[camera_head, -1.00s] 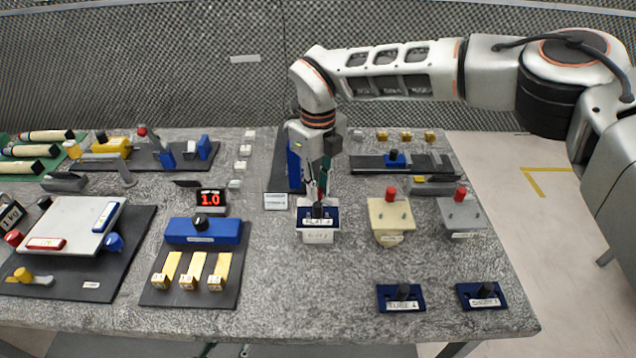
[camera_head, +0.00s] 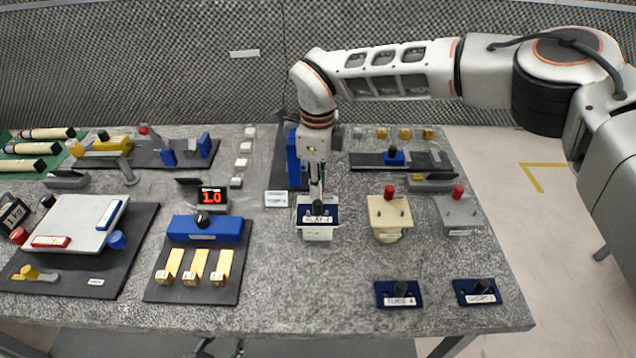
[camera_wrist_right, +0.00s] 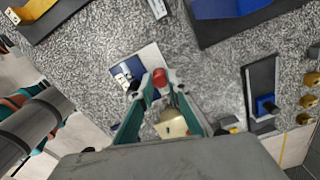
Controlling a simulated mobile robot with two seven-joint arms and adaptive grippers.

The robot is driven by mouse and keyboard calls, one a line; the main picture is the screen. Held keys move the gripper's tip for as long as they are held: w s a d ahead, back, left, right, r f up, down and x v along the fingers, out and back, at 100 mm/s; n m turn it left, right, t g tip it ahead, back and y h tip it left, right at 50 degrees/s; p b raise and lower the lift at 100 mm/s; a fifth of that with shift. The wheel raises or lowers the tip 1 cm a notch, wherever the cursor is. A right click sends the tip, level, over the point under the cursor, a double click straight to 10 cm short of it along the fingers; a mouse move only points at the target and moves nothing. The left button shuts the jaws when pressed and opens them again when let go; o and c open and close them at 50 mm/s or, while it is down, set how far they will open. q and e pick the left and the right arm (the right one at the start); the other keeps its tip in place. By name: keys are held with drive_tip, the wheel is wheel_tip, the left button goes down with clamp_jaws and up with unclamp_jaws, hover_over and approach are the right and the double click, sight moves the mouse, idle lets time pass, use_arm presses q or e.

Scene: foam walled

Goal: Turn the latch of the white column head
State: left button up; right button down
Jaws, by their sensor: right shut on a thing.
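The white column head (camera_head: 318,235) stands on the table in front of my right gripper. A dark blue plate with a black knob (camera_head: 318,212) sits on its top. My right gripper (camera_head: 318,192) points down at the head's far edge and hides the latch there in the head view. In the right wrist view, the white column head (camera_wrist_right: 150,56) lies just beyond the fingertips. The fingers of my right gripper (camera_wrist_right: 158,86) are shut on a red knob, the latch (camera_wrist_right: 160,78). My left gripper is not in view.
A cream column head (camera_head: 384,218) and a grey one (camera_head: 462,214), each with a red knob, stand to the right. Two blue plates (camera_head: 400,300) (camera_head: 478,298) lie at the front right. A blue block with a dial (camera_head: 205,230) stands left. The table front centre is clear.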

idle(0.3)
drive_tip(key=c, duration=1.9)
unclamp_jaws()
